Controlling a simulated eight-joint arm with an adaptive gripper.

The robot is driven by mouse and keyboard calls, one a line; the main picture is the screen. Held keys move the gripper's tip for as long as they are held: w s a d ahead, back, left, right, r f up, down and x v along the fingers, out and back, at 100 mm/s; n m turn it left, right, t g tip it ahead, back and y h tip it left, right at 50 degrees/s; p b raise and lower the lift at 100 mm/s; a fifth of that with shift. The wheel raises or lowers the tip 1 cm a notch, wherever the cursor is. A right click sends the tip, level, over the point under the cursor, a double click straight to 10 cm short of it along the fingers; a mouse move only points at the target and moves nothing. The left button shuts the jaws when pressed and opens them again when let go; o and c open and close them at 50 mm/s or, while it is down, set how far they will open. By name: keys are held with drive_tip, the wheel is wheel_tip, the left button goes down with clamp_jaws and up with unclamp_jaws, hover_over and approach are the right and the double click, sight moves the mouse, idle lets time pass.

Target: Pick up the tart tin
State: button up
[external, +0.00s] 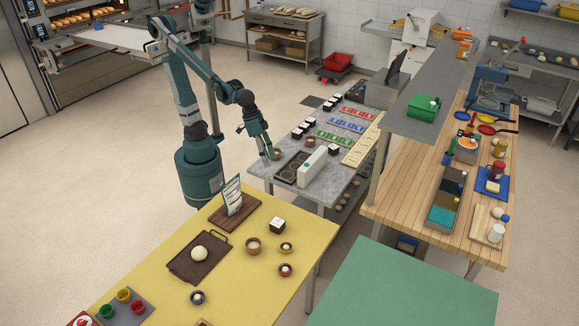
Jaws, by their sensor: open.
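My gripper (268,153) is open, low over the near left part of the grey table (331,185). A small round brown tin-like cup (277,154) sits just to the right of my fingertips. It looks like a tart tin, but it is too small to be sure. I cannot tell whether the fingers touch it. A similar brown cup (309,142) stands farther right on the same table. A dark tray with round hollows (287,174) lies just in front of my gripper. Nothing shows held between the fingers.
A white box-shaped item (312,166) stands beside the dark tray. Several black-and-white blocks and colored mats, one green (334,136), lie farther back. The yellow table (225,285) in front holds a dark tray with dough (199,253) and an upright card (232,197).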

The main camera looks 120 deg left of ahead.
drive_tip(key=w+d+n+g+p, duration=0.1)
drive_tip(key=w+d+n+p, duration=0.2)
drive_tip(key=w+d, duration=0.45)
drive_tip(key=n+g+p, duration=0.4)
drive_tip(key=n+p, duration=0.4)
hover_over(286, 249)
wheel_tip(286, 249, down, 15)
drive_tip(key=shift+s+a+y, duration=0.1)
drive_tip(key=shift+a+y, duration=0.15)
drive_tip(key=shift+y, duration=0.05)
drive_tip(key=shift+f+b, duration=0.35)
drive_tip(key=shift+f, duration=0.9)
drive_tip(key=shift+d+f, duration=0.15)
drive_tip(key=shift+f, duration=1.15)
drive_tip(key=shift+d+f, duration=0.1)
drive_tip(key=shift+f, duration=1.2)
